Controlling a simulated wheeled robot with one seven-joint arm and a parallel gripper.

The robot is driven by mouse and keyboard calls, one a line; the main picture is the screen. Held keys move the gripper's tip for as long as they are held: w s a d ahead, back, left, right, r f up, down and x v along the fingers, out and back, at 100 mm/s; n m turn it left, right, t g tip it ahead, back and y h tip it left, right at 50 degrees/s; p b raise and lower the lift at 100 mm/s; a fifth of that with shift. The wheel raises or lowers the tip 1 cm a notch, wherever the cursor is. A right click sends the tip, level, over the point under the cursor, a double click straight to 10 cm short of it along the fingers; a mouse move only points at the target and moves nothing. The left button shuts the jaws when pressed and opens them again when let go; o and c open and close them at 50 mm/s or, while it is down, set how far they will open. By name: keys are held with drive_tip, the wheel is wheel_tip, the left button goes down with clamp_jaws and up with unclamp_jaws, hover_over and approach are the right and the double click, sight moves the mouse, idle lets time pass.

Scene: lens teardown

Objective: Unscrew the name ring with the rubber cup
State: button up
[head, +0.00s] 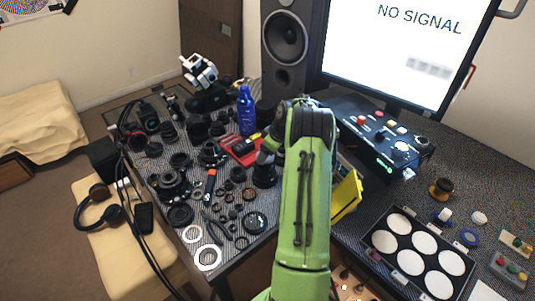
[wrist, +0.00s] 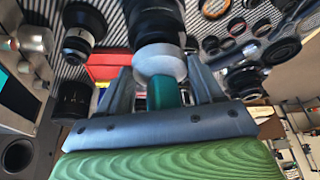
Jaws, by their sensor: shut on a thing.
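In the wrist view my gripper (wrist: 165,75) has its blue-grey fingers shut on the rubber cup (wrist: 160,66), a pale grey round piece with a teal part (wrist: 166,94) behind it. The cup's face is against, or very close to, the end of a black lens (wrist: 152,24); I cannot tell whether it presses on it. The name ring is not visible; the cup covers that end of the lens. In the head view the lens (head: 264,178) stands upright on the table below my gripper, which is partly hidden by my green arm.
Lens parts and rings crowd the dark table (head: 232,263) to the left. A red tray (head: 243,151) and a blue bottle (head: 246,111) stand behind the lens. A control box (head: 385,138) and a case of white discs (head: 420,250) lie to the right.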

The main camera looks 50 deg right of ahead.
drive_tip(key=shift+r, duration=0.3)
